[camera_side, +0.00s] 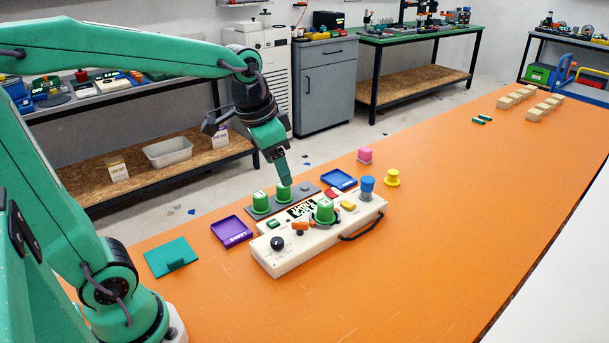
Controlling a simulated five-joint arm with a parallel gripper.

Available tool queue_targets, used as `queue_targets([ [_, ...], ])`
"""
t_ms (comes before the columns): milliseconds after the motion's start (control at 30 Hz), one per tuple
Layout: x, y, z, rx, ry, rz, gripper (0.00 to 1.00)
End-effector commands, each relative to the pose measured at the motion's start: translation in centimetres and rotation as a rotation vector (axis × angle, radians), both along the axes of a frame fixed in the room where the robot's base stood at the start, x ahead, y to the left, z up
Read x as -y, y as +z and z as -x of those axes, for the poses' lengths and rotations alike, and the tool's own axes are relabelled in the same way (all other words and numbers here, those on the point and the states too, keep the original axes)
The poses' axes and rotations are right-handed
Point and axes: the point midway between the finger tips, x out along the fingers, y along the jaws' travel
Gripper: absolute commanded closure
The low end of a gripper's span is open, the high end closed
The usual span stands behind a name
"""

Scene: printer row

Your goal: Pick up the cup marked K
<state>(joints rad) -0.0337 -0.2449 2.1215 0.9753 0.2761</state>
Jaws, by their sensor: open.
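Several cup-like pieces stand on the orange table, but no letter K can be read on any of them. One green cup (284,193) stands on a dark grey strip, directly under my gripper (283,179). My gripper points down at it, open; the view does not show whether the jaws touch or straddle it. A second green cup (261,201) stands to its left on the same strip.
A purple tray (233,231), a blue tray (339,179) and a teal plate (171,257) lie nearby. Wooden blocks (535,113) sit far right. The table's right side is clear.

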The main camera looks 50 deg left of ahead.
Motion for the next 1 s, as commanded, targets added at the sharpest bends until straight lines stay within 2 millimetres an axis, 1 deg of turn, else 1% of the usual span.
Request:
queue_targets([
  [33, -0.2, -0.4, -1.0, -0.021, -0.016, -0.005, 0.36],
  [167, -0.5, -1.2, -3.4, -0.061, -0.061, -0.017, 0.36],
  [367, -1.1, -3.0, -7.0, -0.122, -0.134, -0.03, 0.36],
  [567, -1.7, -5.5, -10.4, -0.183, -0.207, -0.039, 0.36],
  [700, -2.2, -7.6, -12.6, -0.224, -0.258, -0.041, 0.36],
  [900, -2.7, -10.3, -14.9, -0.27, -0.317, -0.041, 0.36],
  [1000, -2.9, -11.1, -15.5, -0.282, -0.335, -0.041, 0.36],
])
